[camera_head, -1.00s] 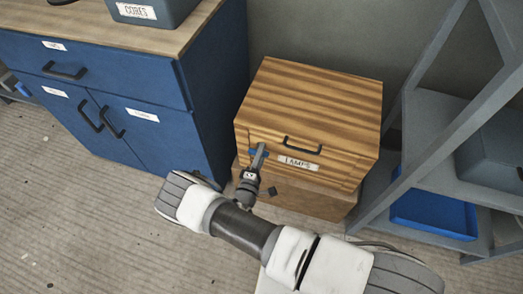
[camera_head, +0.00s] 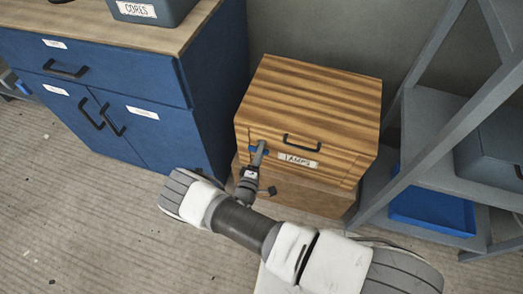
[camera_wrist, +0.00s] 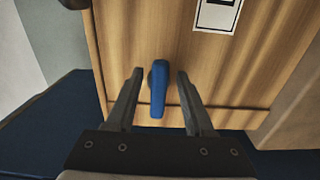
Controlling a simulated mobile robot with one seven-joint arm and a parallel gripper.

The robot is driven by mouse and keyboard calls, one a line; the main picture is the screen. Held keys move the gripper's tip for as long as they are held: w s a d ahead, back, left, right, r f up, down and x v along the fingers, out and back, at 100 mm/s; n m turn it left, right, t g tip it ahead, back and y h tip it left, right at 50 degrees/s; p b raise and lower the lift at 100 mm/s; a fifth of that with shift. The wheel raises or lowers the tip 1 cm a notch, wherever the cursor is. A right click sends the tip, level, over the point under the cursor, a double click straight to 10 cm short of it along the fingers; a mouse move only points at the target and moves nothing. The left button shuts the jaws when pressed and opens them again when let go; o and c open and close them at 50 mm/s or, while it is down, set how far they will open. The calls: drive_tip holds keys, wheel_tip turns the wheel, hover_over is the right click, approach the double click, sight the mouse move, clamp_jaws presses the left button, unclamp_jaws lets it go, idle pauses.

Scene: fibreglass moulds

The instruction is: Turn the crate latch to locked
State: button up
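The wooden crate (camera_head: 310,100) has a striped top and a front face with a black handle and a label; its front also shows in the wrist view (camera_wrist: 220,70). The blue latch (camera_wrist: 158,90) is on the crate's front, its lever lying lengthwise toward my gripper in the wrist view. In the head view the latch (camera_head: 254,149) is a small blue patch, mostly hidden by my gripper (camera_head: 260,146). In the wrist view my gripper (camera_wrist: 156,75) is open, one finger on each side of the lever, with gaps visible on both sides.
A blue cabinet (camera_head: 95,110) stands to the left of the crate, with a grey bin (camera_head: 150,10) on top. A grey shelf rack (camera_head: 430,110) with a blue tray (camera_head: 433,209) stands close on the right. Open floor (camera_head: 80,220) lies in front.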

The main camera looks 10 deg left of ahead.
drive_tip(key=s+a+p, duration=0.1)
drive_tip(key=s+p, duration=0.1)
drive_tip(key=s, duration=1.5)
drive_tip(key=shift+s+a, duration=0.2)
drive_tip(key=shift+w+r, duration=0.1)
drive_tip(key=w+d+r+m+g+h, duration=0.3)
drive_tip(key=w+d+r+m+g, duration=0.15)
drive_tip(key=r, duration=0.55)
drive_tip(key=w+d+r+m+g+h, duration=0.3)
drive_tip(key=d+r+m+g, duration=0.15)
drive_tip(key=r, duration=0.55)
drive_tip(key=w+d+r+m+g+h, duration=0.35)
drive_tip(key=r+g, duration=0.25)
drive_tip(key=r, duration=0.5)
drive_tip(key=s+d+r+m+t+y, duration=0.1)
drive_tip(key=s+d+r+m+y, duration=0.1)
drive_tip(key=s+d+r+y, duration=0.6)
drive_tip(key=s+d+r+m+t+y, duration=0.1)
drive_tip(key=s+d+r+m+y, duration=0.35)
drive_tip(key=r, duration=0.75)
wheel_tip(320, 180, up, 16)
drive_tip(key=d+n+h+p, duration=0.1)
drive_tip(key=d+n+p, duration=0.1)
drive_tip(key=p, duration=1.3)
drive_tip(key=shift+s+d+f+t+h, duration=0.15)
drive_tip(key=shift+t+h, duration=0.15)
drive_tip(key=shift+h, duration=0.1)
